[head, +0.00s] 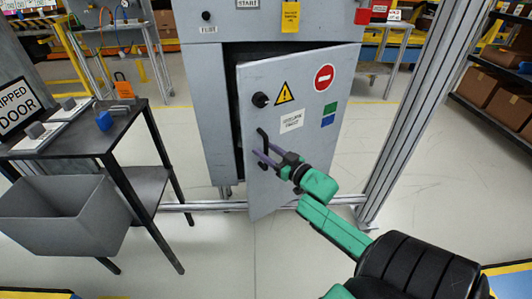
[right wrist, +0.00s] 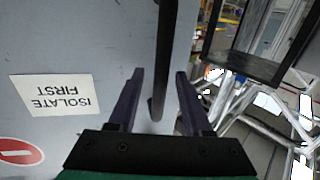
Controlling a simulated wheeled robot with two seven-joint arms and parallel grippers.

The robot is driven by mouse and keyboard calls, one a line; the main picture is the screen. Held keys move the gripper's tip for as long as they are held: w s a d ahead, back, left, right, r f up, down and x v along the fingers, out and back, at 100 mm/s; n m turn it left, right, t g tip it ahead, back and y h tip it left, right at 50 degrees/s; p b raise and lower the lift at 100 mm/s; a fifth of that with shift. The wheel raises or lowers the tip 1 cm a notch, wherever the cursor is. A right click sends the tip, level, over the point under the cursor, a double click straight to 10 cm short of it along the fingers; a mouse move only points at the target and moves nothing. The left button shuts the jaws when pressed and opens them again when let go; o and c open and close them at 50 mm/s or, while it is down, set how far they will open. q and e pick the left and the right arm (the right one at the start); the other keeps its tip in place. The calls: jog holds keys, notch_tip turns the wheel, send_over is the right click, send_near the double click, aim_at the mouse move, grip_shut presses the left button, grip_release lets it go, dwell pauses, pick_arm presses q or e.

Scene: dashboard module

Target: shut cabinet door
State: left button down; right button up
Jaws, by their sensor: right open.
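The grey cabinet door (head: 300,105) stands partly open, swung out from the cabinet (head: 207,105), with a dark gap along its left edge. It bears a warning triangle, a red no-entry sign, a white label and a black handle (head: 262,138). My right gripper (head: 265,155) is at the handle. In the right wrist view its two purple fingers (right wrist: 157,95) are open, with the dark handle bar (right wrist: 162,65) between them. I cannot tell whether either finger touches the bar. The label also shows upside down in the right wrist view (right wrist: 55,93). My left gripper is not in view.
A black table (head: 70,140) with a grey bin (head: 65,215) stands at the left. A metal profile post (head: 405,110) rises right of the door, with a rail along the floor. Shelves with boxes (head: 495,90) are at the far right. The floor before the door is clear.

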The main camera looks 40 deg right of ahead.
jog(key=shift+r, duration=0.1)
grip_shut()
dwell(1.3)
